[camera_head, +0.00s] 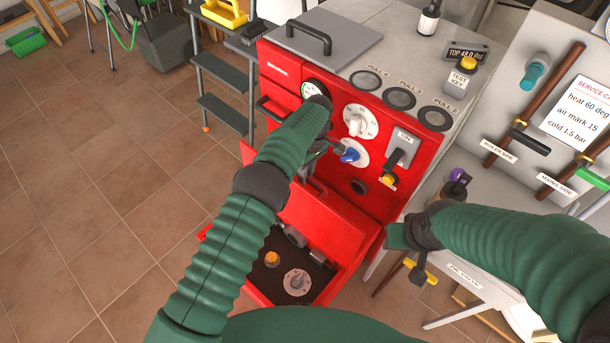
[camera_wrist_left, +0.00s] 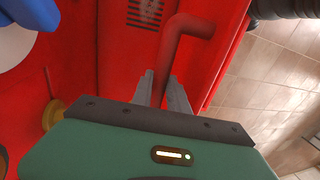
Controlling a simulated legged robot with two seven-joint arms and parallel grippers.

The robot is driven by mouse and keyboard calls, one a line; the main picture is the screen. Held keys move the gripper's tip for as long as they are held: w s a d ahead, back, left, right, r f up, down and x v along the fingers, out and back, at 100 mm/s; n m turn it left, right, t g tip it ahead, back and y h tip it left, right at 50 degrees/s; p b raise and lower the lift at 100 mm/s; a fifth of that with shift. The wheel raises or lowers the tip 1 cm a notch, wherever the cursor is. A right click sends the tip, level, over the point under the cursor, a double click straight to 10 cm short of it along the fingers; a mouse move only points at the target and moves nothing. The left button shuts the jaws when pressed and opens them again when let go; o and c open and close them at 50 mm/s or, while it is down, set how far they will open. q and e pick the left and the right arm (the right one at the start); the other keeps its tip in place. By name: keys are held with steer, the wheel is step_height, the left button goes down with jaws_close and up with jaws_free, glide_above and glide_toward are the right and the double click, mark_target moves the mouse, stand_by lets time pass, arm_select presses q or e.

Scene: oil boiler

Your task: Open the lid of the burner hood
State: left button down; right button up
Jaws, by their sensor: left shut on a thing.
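The burner hood on the red boiler's lower front has a red lid (camera_head: 325,222). The lid stands raised and tilted against the boiler front. The hood's dark inside shows below it, with an orange cap (camera_head: 271,259) and a grey dial (camera_head: 297,282). My left gripper (camera_wrist_left: 163,88) is shut on a red bar handle (camera_wrist_left: 184,28), which passes between its fingers. In the head view my left forearm hides much of this grip. My right gripper (camera_head: 400,235) is near the boiler's lower right side, apart from the lid; its fingers cannot be made out.
The boiler front carries a gauge (camera_head: 313,88), a white dial (camera_head: 360,121), a blue knob (camera_head: 350,155) and a grey lever (camera_head: 402,149). A bench (camera_head: 500,200) with pipes and valves stands to the right. A step stool (camera_head: 222,105) stands behind left. The left floor is open.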

arm_select(q)
steer(key=c, duration=1.3)
jaws_free()
steer(key=shift+f, duration=0.1)
step_height(320, 180, up, 7)
steer(key=w+p, duration=0.1)
steer(key=shift+w+d, duration=0.15)
steer(key=shift+d, duration=0.3)
